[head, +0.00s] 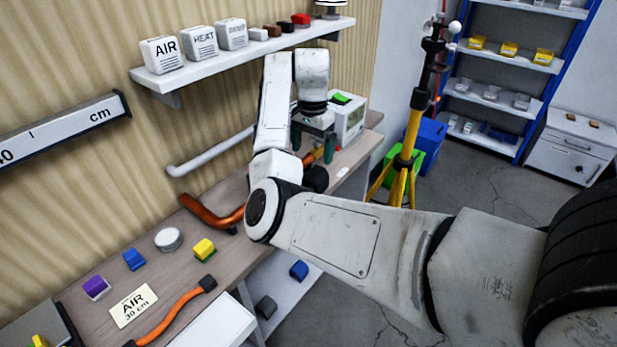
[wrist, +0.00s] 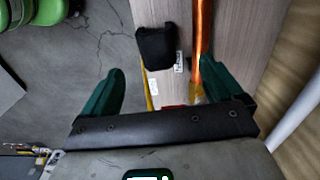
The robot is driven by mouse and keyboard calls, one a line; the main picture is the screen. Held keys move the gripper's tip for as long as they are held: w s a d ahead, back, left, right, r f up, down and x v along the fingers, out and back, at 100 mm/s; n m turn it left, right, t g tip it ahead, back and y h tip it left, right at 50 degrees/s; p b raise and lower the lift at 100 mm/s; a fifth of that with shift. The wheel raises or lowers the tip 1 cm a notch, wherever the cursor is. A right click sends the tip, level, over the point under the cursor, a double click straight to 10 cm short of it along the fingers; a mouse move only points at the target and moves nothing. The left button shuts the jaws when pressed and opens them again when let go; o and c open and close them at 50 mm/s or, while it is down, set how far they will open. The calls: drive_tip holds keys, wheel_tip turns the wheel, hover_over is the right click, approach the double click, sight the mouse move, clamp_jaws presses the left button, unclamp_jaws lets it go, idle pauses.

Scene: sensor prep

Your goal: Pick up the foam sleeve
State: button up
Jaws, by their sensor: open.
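A black, soft-looking piece, which looks like the foam sleeve (head: 316,179), lies on the wooden bench near its front edge, partly behind my arm. In the wrist view the same dark piece (wrist: 155,47) lies beyond the fingertips, apart from them, with a small white label beside it. My gripper (head: 312,145) is over the bench with its green fingers apart. In the wrist view the space between the fingers (wrist: 165,82) holds nothing gripped. An orange tube (wrist: 203,45) runs lengthwise close to the right finger; I cannot tell whether they touch.
A shelf (head: 250,48) with labelled boxes is above the bench. A white pipe (head: 210,152) runs along the wall. A white device (head: 348,120) stands behind the gripper. A yellow tripod (head: 408,150) stands off the bench end. A bent orange tube (head: 205,212) lies near my elbow.

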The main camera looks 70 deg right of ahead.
sight(315, 172)
wheel_tip(315, 172, down, 5)
drive_tip(key=shift+r, duration=0.2)
drive_tip(key=f, duration=0.2)
drive_tip(key=f+p, duration=0.1)
drive_tip(key=f, duration=0.1)
drive_tip(key=shift+s+d, duration=0.2)
drive_tip(key=shift+s, duration=0.15)
drive_tip(key=shift+f, duration=0.65)
drive_tip(key=shift+c, duration=0.3)
drive_tip(key=c, duration=1)
drive_tip(key=shift+o, duration=0.2)
drive_tip(key=shift+r, duration=0.15)
